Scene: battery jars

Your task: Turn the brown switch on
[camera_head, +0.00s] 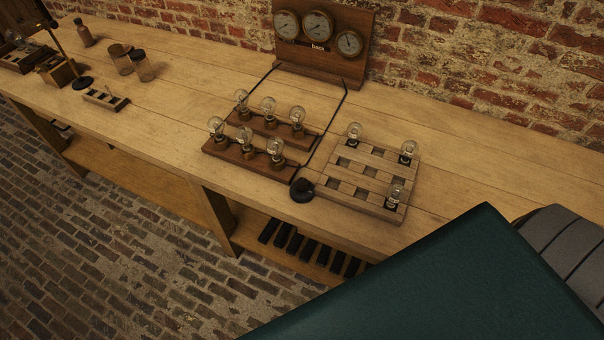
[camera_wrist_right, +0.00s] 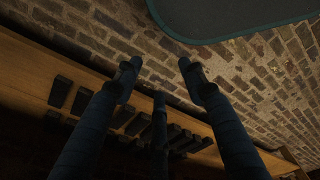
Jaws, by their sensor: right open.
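No switch is clearly brown to my eye. A small dark round piece with a raised knob (camera_head: 303,190) sits at the front edge of the bench, between the bulb boards and the slotted wooden board; it could be a switch, but I cannot tell. My right gripper (camera_wrist_right: 160,76) shows only in the right wrist view. Its dark fingers are spread open with nothing between them, seen against the lower shelf and brick floor. My left gripper is not in view.
Two bulb boards (camera_head: 240,157) wire to a panel of three gauges (camera_head: 316,66). The slotted board (camera_head: 370,206) holds bulbs at right. Jars (camera_head: 143,68) and a small slotted block (camera_head: 105,98) stand left. Black bars (camera_wrist_right: 133,122) lie on the lower shelf.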

